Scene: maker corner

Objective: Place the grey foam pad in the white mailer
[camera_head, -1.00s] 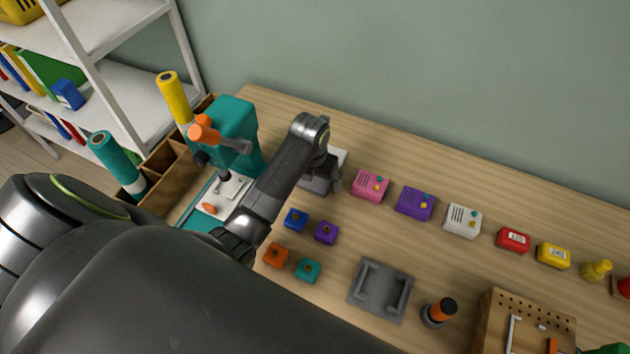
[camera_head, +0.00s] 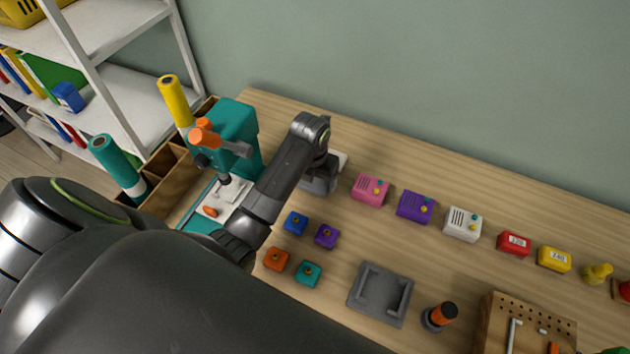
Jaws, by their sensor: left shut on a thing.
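My left gripper (camera_head: 329,184) is low over the back left of the workbench, left of a pink box. It is shut on a pale, whitish block (camera_head: 341,161), which is mostly hidden behind the gripper; I cannot tell exactly what it is. I cannot make out a grey foam pad or a white mailer with certainty. A grey square tray (camera_head: 383,292) with raised edges lies at the front middle of the bench and looks empty. My right gripper is not in view.
Pink (camera_head: 370,189), purple (camera_head: 415,207) and white (camera_head: 462,224) boxes stand in a row. Small coloured blocks (camera_head: 309,272) lie nearer. A teal press (camera_head: 237,130) stands left, and an orange-topped tool (camera_head: 439,317) stands by a pegboard block (camera_head: 535,315). Bare wood lies between the rows.

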